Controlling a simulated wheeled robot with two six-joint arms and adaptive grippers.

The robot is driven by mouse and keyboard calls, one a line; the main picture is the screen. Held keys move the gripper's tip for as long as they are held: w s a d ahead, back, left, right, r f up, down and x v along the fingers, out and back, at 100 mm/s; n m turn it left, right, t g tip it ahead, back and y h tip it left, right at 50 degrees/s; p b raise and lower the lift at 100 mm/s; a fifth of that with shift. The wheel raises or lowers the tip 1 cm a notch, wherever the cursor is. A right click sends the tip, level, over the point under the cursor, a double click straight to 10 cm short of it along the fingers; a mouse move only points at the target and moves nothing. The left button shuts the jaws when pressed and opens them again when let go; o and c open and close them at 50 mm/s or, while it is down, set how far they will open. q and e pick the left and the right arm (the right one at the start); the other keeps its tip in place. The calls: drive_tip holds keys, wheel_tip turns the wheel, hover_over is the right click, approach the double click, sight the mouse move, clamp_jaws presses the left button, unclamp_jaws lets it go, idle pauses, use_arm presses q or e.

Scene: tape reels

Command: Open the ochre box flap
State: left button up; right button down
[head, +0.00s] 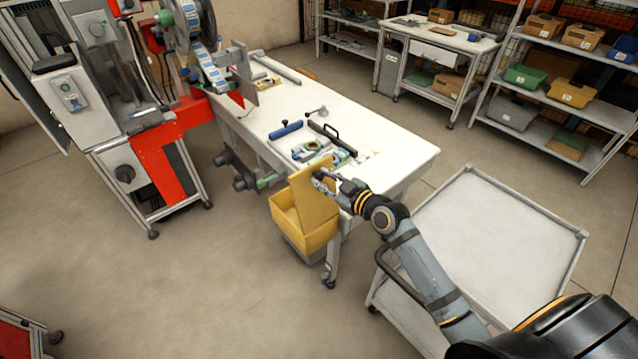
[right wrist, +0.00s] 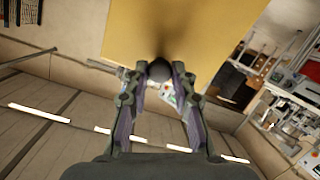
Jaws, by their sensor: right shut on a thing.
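The ochre box (head: 289,219) stands at the front end of the white table, below the tabletop. Its flap (head: 314,191) stands up at a steep tilt, and the box's opening shows to the left of it. My right gripper (head: 324,181) is at the upper right edge of the flap. In the right wrist view the flap (right wrist: 190,32) fills the upper middle, and a dark round knob (right wrist: 160,71) on it sits between the fingertips of my right gripper (right wrist: 159,76). The fingers are shut on this knob. My left gripper is not in view.
The white table (head: 385,140) carries tape rolls (head: 306,150), a blue bar (head: 286,130) and a black-handled tool (head: 332,138). A white cart (head: 490,235) stands to the right, under my right arm. A red-framed machine (head: 155,150) is at the left. The floor left of the box is clear.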

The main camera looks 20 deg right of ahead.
drive_tip(key=shift+s+d, duration=0.1)
drive_tip(key=shift+s, duration=0.2)
drive_tip(key=c, duration=1.1)
unclamp_jaws()
wheel_tip(320, 180, up, 10)
drive_tip(key=shift+f, duration=0.1)
